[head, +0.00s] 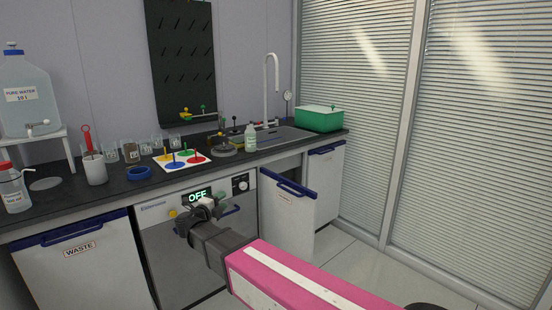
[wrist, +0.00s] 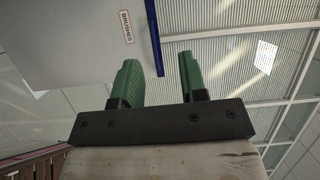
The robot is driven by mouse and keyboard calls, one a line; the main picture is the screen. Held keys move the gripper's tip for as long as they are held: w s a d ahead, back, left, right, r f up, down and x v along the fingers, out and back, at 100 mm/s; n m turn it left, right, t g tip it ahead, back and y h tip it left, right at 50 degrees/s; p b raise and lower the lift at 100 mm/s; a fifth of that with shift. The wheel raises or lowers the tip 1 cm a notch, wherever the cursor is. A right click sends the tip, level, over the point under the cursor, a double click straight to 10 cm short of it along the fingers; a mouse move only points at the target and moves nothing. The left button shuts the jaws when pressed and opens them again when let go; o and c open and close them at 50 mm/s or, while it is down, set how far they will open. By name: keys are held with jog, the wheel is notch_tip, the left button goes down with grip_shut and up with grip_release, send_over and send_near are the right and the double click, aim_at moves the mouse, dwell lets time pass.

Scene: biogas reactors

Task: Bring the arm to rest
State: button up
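My arm, pink with a white stripe, reaches in from the lower right of the head view. My gripper (head: 203,205) is in front of the dishwasher (head: 165,245), whose display reads OFF. In the wrist view my gripper (wrist: 158,78) has its two green fingers apart, with nothing between them. A white cabinet front labelled BRUSHES (wrist: 75,40) shows beyond the fingers at the upper left of the wrist view.
An open drawer or door (head: 288,222) with a blue handle juts out right of the dishwasher. The WASTE cabinet (head: 85,270) is at the left. The dark counter (head: 60,205) holds glassware, bottles and a sink. Floor (head: 365,262) is clear at the right, before the blinds.

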jog(key=w+d+f+n+t+y, duration=0.2)
jog(key=w+d+n+y, duration=0.5)
jog(key=n+y, duration=0.4)
jog(key=s+d+f+n+g+y, duration=0.1)
jog(key=d+f+n+g+y, duration=0.2)
jog(key=d+f+n+g, duration=0.35)
jog(key=s+d+f+n+g+h, duration=0.2)
jog(key=s+d+f+g, duration=0.3)
jog(key=d, duration=0.8)
jog(key=s+d+f+n+g+h, duration=0.3)
jog(key=s+d+f+g, duration=0.3)
jog(key=s+d+f, duration=0.3)
jog(key=s+d, duration=0.4)
jog(key=shift+s+d+n+h, duration=0.3)
jog(key=shift+d+n, duration=0.05)
jog(key=shift+d, duration=0.05)
jog(key=shift+a, duration=0.1)
